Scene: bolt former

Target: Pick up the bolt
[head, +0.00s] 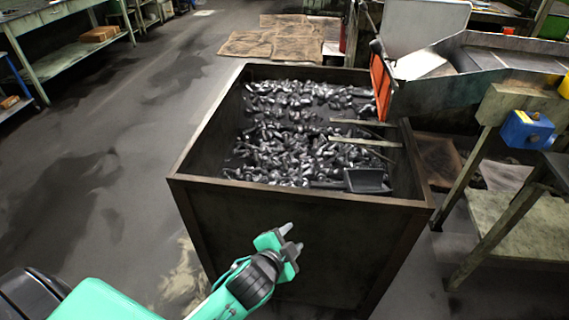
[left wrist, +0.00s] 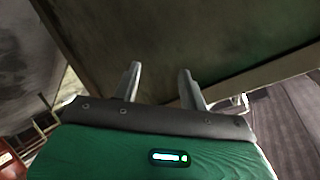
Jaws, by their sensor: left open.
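Many grey metal bolts (head: 275,140) lie loose and heaped in a large dark metal bin (head: 290,225) in the head view. I cannot single out one bolt from the heap. My left gripper (head: 293,239) is in front of the bin's near wall, below its rim, outside the bin. In the left wrist view its two fingers (left wrist: 160,88) are apart with nothing between them, and the bin's dark wall (left wrist: 190,40) fills the space ahead. My right gripper is not in view.
A black scoop-like tray (head: 367,181) lies at the bin's near right corner. A blue box (head: 527,129) is on the machine at right. The floor left of the bin is clear.

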